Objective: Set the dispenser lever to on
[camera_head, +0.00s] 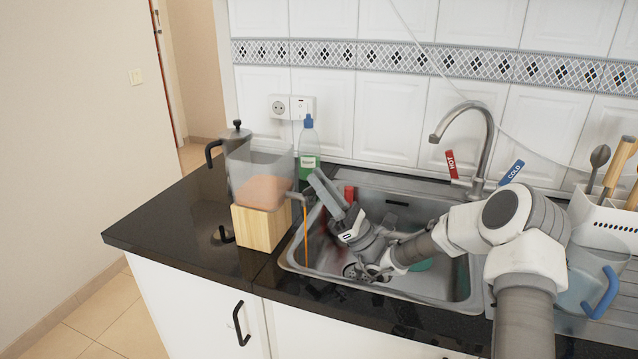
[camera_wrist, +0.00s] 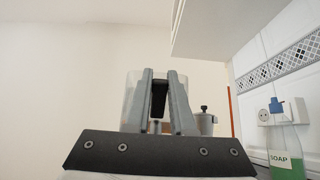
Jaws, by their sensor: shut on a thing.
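The dispenser (camera_head: 262,222) stands at the counter's left, by the sink. It has a light wooden base and a clear tank with orange-brown contents. A grey spout (camera_head: 296,196) sticks out of its right side. A thin straight orange line (camera_head: 306,240) runs down from the spout into the sink and looks like a stream. My gripper (camera_head: 317,181) points up and left beside the spout. In the wrist view its fingers (camera_wrist: 165,78) are close together around a dark piece, the dispenser lever (camera_wrist: 159,98), with the tank behind. The lever cannot be made out in the head view.
The steel sink (camera_head: 445,285) lies under my arm, with a faucet (camera_head: 470,120) behind. A soap bottle (camera_head: 308,145) and a moka pot (camera_head: 236,133) stand behind the dispenser. A utensil rack (camera_head: 605,225) and a blue-handled jug (camera_head: 580,285) are at right. The left counter end is clear.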

